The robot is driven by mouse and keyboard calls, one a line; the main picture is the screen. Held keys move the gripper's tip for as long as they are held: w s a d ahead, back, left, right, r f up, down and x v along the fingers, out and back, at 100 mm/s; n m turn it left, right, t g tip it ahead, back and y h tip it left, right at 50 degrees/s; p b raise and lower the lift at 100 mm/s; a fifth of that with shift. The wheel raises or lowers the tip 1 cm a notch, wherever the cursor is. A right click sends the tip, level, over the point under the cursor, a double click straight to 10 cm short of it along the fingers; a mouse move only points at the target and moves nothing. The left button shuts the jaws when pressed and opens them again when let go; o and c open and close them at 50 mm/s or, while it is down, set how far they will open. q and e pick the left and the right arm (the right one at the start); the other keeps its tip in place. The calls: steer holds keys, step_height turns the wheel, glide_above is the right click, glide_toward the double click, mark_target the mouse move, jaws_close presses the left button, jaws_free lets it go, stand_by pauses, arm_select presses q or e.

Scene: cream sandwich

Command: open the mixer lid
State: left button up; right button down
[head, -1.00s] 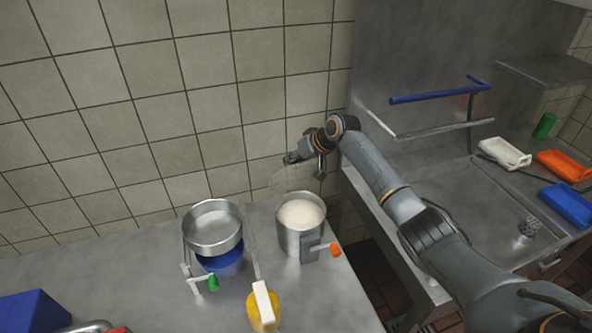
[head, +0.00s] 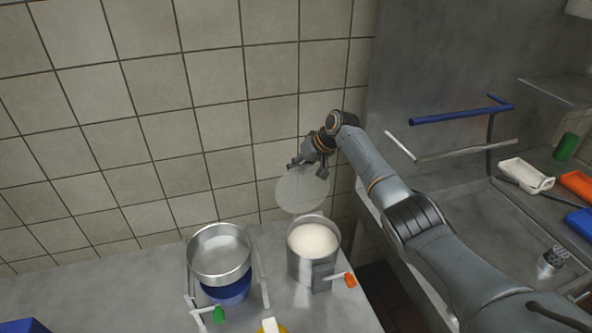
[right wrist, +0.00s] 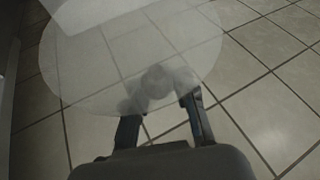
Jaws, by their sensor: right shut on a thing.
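The mixer (head: 302,268) is a steel pot with an orange-tipped handle (head: 349,281) at its right, standing near the right end of the counter. Its mouth is uncovered and shows pale, cream-coloured contents (head: 313,240). The round, see-through lid (head: 300,192) stands tilted up above the pot's back side, in front of the tiled wall. My right gripper (head: 308,168) is at the lid's upper part and shut on it. In the right wrist view the lid (right wrist: 95,75) spreads beyond my gripper's fingers (right wrist: 160,125), with a blurry knob between them. My left gripper is out of view.
A steel pan on a stand (head: 219,252) with a blue bowl (head: 228,290) under it is left of the mixer. A sink unit with a blue-handled bar (head: 455,112), white tray (head: 526,175) and orange tray (head: 577,184) is at the right. The tiled wall is close behind.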

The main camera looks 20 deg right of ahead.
steer(key=shift+w+d+r, duration=0.25)
steer(key=shift+d+r, duration=0.1)
steer(key=c, duration=1.4)
jaws_free()
steer(key=o, duration=0.3)
steer(key=shift+d+f, duration=0.1)
steer(key=shift+d, duration=0.05)
steer(key=shift+s+d+f, duration=0.1)
steer(key=shift+s+f, duration=0.05)
steer(key=shift+a, duration=0.2)
steer(key=v, duration=1.2)
steer(key=shift+s+d, duration=0.1)
steer(key=shift+d, duration=0.05)
